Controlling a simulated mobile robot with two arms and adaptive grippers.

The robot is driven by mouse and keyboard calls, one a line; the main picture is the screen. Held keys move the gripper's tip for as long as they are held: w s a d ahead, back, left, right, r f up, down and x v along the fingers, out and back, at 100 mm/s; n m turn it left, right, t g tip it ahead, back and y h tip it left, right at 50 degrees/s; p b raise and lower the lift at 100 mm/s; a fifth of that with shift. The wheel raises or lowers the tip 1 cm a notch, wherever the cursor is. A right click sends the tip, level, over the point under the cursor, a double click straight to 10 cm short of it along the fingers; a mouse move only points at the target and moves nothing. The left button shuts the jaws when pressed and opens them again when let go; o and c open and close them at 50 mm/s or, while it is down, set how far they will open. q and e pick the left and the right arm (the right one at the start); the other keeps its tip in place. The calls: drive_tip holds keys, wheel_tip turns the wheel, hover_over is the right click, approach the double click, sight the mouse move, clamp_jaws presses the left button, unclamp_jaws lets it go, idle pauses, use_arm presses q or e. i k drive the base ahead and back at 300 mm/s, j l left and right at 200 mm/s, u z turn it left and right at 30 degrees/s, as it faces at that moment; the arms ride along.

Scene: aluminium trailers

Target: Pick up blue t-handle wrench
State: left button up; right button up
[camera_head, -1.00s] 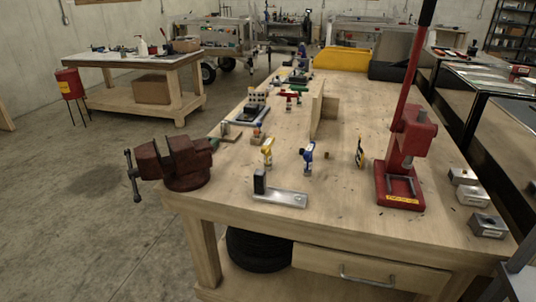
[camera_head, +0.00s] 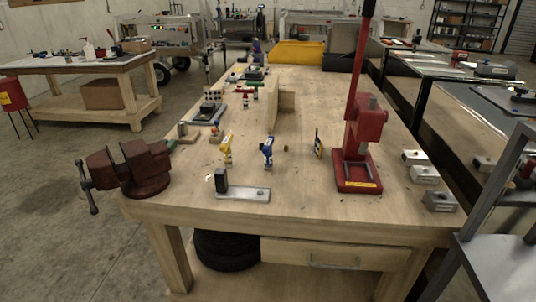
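A small blue tool (camera_head: 267,150), which looks like the blue t-handle wrench, stands upright near the middle of the wooden workbench (camera_head: 300,210). A similar yellow tool (camera_head: 227,148) stands to its left. Green and red ones (camera_head: 247,91) stand farther back. The blue tool is small in the picture, so its fine shape is hard to tell. Neither of my grippers is in view.
A red vise (camera_head: 128,170) sits at the bench's left front corner. A red arbor press (camera_head: 360,145) with a tall lever stands on the right.

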sight(267, 150)
drive_tip(key=i+j+z, duration=0.4)
drive_tip(key=i+j, duration=0.45)
